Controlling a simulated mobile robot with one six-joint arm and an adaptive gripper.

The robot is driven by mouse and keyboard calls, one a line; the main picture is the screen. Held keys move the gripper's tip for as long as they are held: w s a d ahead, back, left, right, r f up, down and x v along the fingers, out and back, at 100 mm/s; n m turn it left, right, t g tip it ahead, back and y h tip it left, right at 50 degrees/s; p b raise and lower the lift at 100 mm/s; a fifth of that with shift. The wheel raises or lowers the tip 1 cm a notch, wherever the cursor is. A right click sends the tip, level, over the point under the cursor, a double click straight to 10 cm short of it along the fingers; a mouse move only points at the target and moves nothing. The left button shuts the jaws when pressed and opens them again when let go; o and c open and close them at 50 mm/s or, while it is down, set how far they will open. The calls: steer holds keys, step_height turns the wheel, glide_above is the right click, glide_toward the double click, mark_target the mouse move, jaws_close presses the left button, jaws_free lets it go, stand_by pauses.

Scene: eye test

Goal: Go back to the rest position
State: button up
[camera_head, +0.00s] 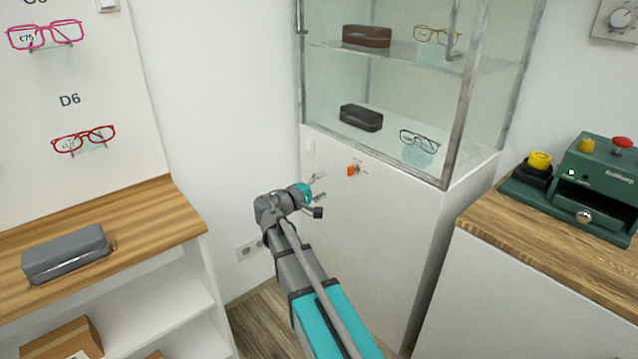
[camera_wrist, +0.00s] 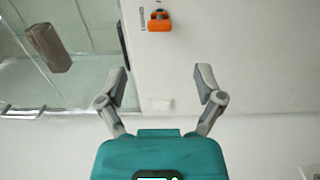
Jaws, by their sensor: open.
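My gripper (camera_head: 318,194) is at the end of my raised arm, in front of the white front of the display cabinet (camera_head: 410,228). In the wrist view its two fingers (camera_wrist: 160,82) are spread wide with nothing between them. An orange switch (camera_head: 352,170) sits on the cabinet front, to the right of and a little above the gripper in the head view. In the wrist view the orange switch (camera_wrist: 159,20) lies beyond the fingertips, apart from them.
The glass cabinet holds a brown case (camera_head: 367,37), a black case (camera_head: 361,118) and glasses (camera_head: 420,140). A grey case (camera_head: 66,254) lies on the left wooden counter (camera_head: 150,215). A green machine (camera_head: 598,172) stands on the right counter (camera_head: 500,225). Red glasses (camera_head: 84,139) hang on the left panel.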

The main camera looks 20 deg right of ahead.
steer(key=s+a+f+m+g+y, duration=0.35)
steer(key=s+f+y, duration=0.45)
steer(key=s+f, duration=0.45)
steer(key=s+a+f+g+y, duration=0.3)
steer(key=s+a+f+y, duration=0.3)
steer(key=s+a+y, duration=0.4)
step_height(320, 180, up, 36)
steer(key=w+h+p, duration=0.1)
steer(key=p, duration=3.5)
steer(key=shift+a+m, duration=0.2)
steer(key=shift+m, duration=0.25)
